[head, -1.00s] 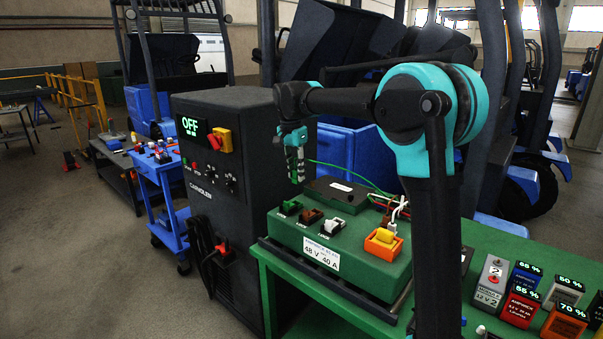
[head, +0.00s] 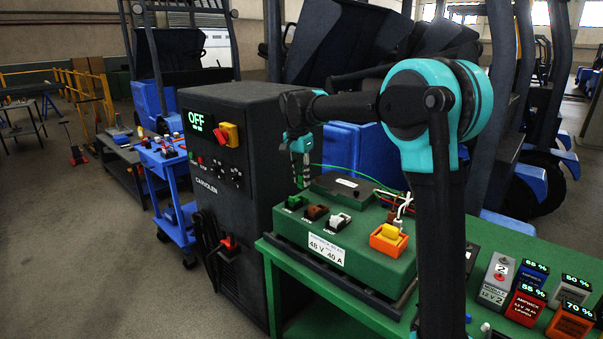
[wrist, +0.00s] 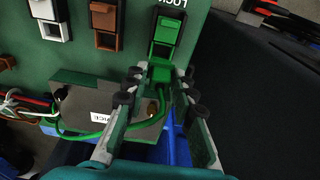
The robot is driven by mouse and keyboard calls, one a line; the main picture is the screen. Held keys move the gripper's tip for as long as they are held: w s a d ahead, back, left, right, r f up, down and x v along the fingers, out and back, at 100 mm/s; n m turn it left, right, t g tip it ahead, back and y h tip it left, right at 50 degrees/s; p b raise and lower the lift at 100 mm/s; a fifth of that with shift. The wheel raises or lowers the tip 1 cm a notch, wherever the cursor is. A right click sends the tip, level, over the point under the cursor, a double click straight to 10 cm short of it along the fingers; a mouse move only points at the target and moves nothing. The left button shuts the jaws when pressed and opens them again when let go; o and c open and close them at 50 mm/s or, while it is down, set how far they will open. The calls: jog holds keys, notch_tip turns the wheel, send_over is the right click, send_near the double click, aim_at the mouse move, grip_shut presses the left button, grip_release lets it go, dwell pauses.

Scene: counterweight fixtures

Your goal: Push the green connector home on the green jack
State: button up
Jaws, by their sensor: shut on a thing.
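The green connector (wrist: 160,72) sits between the two fingertips of my gripper (wrist: 161,80) in the wrist view, and its green cable loops down to the left. The green jack (wrist: 167,27), a green block in a black housing, lies straight ahead of the connector. Connector and jack look close or touching; I cannot tell how far in the connector is. In the head view my gripper (head: 300,170) hangs just above the green jack (head: 294,203), at the left end of the jack row. The connector is too small there to judge.
Brown (head: 316,213) and white (head: 338,221) jacks stand to the right of the green one on the green unit (head: 345,245). A yellow-and-orange part (head: 388,238) sits farther right. A dark plate (head: 343,188) lies behind the jacks. The dark charger cabinet (head: 235,180) stands close on the left.

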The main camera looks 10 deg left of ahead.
aim_at(301, 183)
jog(key=shift+f, duration=1.25)
jog(key=shift+f, duration=0.15)
jog(key=shift+f, duration=0.65)
jog(key=shift+f, duration=0.55)
dwell(0.5)
jog(key=o, duration=0.8)
